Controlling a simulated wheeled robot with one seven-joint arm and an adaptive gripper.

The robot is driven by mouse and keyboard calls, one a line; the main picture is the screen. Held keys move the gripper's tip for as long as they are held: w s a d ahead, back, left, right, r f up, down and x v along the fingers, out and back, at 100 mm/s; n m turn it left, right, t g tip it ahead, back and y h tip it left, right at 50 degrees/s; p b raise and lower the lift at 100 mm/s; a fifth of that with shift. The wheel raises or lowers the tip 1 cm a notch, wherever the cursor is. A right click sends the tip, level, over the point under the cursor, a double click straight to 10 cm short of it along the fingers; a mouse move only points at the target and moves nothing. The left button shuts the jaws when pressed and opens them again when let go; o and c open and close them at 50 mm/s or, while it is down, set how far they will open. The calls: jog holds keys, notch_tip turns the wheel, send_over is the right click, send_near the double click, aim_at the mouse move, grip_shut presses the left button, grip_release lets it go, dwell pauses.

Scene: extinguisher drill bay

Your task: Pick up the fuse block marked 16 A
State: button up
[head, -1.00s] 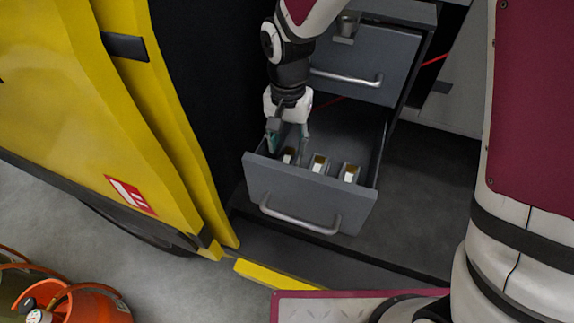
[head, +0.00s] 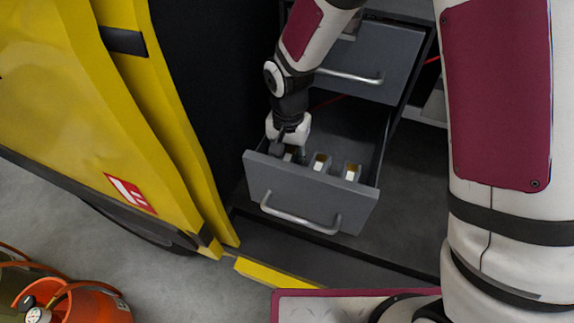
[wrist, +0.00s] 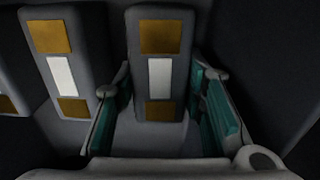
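Three grey fuse blocks with white labels and brass-coloured patches stand in a row in the open lower drawer (head: 300,192). In the head view the middle block (head: 320,163) and the right block (head: 351,172) show clearly; the left one is mostly hidden by my gripper (head: 288,150). In the wrist view one block (wrist: 160,88) stands between my two teal-padded fingers, with a gap on each side. A second block (wrist: 62,70) is left of the fingers, and a third (wrist: 8,104) shows at the left edge. No rating marking can be read.
The closed upper drawer (head: 372,62) is above and behind. A yellow panel (head: 165,130) stands left of the drawer. Orange cylinders (head: 85,303) are at the lower left. The drawer's front and side walls are close around my gripper.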

jog(key=c, duration=0.4)
jog(key=shift+r, duration=0.1)
jog(key=shift+c, duration=0.2)
